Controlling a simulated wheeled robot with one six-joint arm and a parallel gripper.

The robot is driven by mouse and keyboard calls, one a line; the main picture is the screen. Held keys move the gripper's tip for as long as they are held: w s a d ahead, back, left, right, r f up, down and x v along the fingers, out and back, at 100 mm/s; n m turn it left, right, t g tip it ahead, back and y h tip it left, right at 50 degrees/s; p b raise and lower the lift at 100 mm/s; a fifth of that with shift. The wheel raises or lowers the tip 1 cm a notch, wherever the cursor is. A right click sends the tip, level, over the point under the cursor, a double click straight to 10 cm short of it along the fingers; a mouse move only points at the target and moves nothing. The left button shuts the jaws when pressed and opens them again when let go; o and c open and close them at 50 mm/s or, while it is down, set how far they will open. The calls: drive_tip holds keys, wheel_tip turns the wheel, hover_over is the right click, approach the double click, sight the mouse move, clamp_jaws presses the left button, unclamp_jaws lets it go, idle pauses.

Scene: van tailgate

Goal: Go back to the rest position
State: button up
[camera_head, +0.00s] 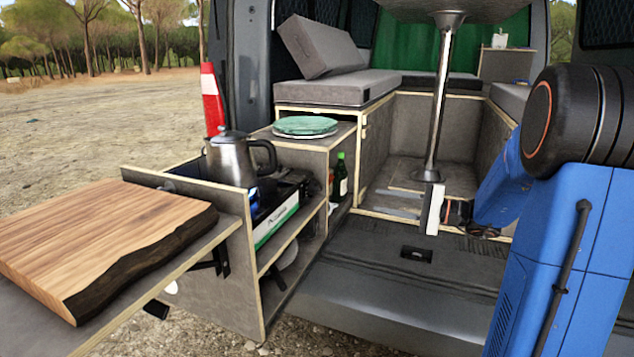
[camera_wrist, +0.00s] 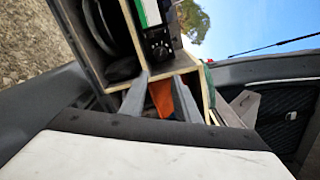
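My gripper (camera_head: 372,200) is at the end of my blue arm, in front of the van's open rear, over the floor area right of the kitchen drawer unit. Its two grey fingers point left and stand apart. In the wrist view, my gripper (camera_wrist: 160,80) is open, with a clear gap between the fingers. Nothing is held. An orange thing (camera_wrist: 161,98) shows in the background through that gap. My arm fills the right side of the head view.
A wooden board (camera_head: 105,240) lies on the pulled-out shelf at left. A metal kettle (camera_head: 232,158), green plates (camera_head: 305,125) and a dark bottle (camera_head: 340,178) are on or in the unit. A table post (camera_head: 437,100) stands behind my gripper. A red-white cone (camera_head: 212,98) is outside.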

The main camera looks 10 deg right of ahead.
drive_tip(key=s+a+f+n+g+h, duration=0.3)
drive_tip(key=s+a+g, duration=0.1)
drive_tip(key=s+a, duration=0.45)
drive_tip(key=s+a+f+n+g+h, duration=0.2)
drive_tip(key=s+a+n+g, duration=0.15)
drive_tip(key=s+a, duration=0.5)
drive_tip(key=s+d+f+n+t+h, duration=0.1)
drive_tip(key=s+d+h, duration=0.3)
drive_tip(key=s, duration=0.4)
drive_tip(key=s+d+f+n+h, duration=0.2)
drive_tip(key=s+d+n+h, duration=0.2)
drive_tip(key=s, duration=0.4)
drive_tip(key=shift+d+f+t+h, duration=0.25)
drive_tip(key=shift+d+t+h, duration=0.1)
drive_tip(key=shift+h, duration=0.45)
